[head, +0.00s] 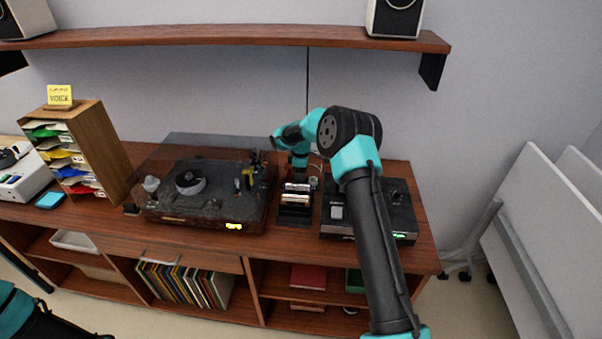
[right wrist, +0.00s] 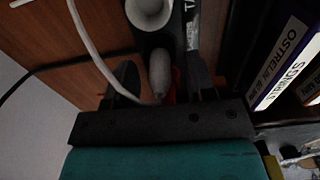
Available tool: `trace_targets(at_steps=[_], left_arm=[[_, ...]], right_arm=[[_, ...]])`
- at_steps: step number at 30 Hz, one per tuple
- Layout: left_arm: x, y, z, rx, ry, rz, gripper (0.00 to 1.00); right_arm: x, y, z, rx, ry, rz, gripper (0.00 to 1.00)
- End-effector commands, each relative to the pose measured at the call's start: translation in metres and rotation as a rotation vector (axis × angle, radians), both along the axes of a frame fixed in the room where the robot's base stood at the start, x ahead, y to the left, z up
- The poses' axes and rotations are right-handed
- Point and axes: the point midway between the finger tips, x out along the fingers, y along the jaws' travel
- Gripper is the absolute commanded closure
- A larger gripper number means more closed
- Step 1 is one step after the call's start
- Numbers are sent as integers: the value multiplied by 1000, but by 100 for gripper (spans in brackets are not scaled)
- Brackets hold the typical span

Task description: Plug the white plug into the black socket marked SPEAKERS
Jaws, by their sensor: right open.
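In the right wrist view a pale grey, tapered piece (right wrist: 160,72), which looks like the white plug, lies between the fingers of my right gripper (right wrist: 163,85). The fingers are open, one on each side of it. A white cable (right wrist: 95,50) curves down to its near end. Beyond it is a white round cup-like part (right wrist: 150,12) on a black body with partly cut-off lettering. I cannot tell whether this is the socket; no SPEAKERS mark is readable. In the head view my right gripper (head: 298,178) is low behind the cassette rack (head: 296,212), its fingertips unclear.
A turntable (head: 205,190) stands left of the rack and a black audio unit (head: 372,210) right of it. Labelled cassette cases (right wrist: 280,65) stand close on the right in the wrist view. A shelf (head: 240,36) hangs above. A letter sorter (head: 110,150) stands at left.

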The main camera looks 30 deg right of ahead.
Motion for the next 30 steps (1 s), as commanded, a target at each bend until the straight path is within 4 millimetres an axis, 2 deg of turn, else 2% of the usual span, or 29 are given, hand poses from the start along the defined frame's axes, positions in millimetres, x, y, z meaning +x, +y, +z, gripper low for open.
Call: trace_targets(at_steps=[1,7,17,30], left_arm=[[0,0,0,0,0,0,100],[0,0,0,0,0,0,100],[0,0,0,0,0,0,100],[0,0,0,0,0,0,100]], right_arm=[[0,0,0,0,0,0,47],[0,0,0,0,0,0,29],[0,0,3,0,0,0,29],[0,0,30,-1,-1,0,29]])
